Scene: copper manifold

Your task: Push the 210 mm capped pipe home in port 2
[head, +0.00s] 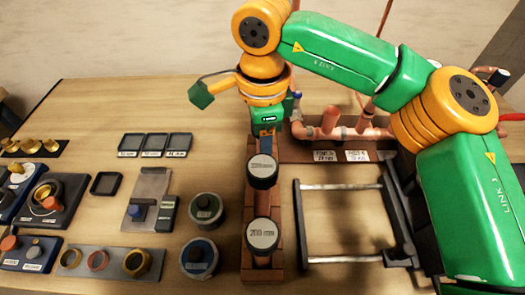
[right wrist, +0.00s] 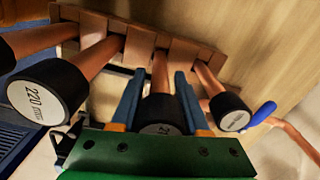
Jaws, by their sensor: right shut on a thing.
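My right gripper (head: 266,138) is over the far end of the brown rack (head: 249,200) in the head view. In the right wrist view its blue fingers (right wrist: 158,85) are shut on a copper pipe with a black cap. That capped pipe (right wrist: 158,108) shows a partly hidden label beginning "21". It still lies in line with the rack, between neighbouring pipes. The copper manifold (head: 345,133) stands behind and right of the rack, partly hidden by my arm. Its port labels are too small to read surely. My left gripper is not in view.
A cap marked 220 (head: 262,170) and a cap marked 200 (head: 262,235) stand along the rack nearer me. A black-and-grey frame (head: 345,185) is to the right. Round pots (head: 206,210), trays and fittings fill the left. A blue-tipped piece (right wrist: 260,114) is beside the rack.

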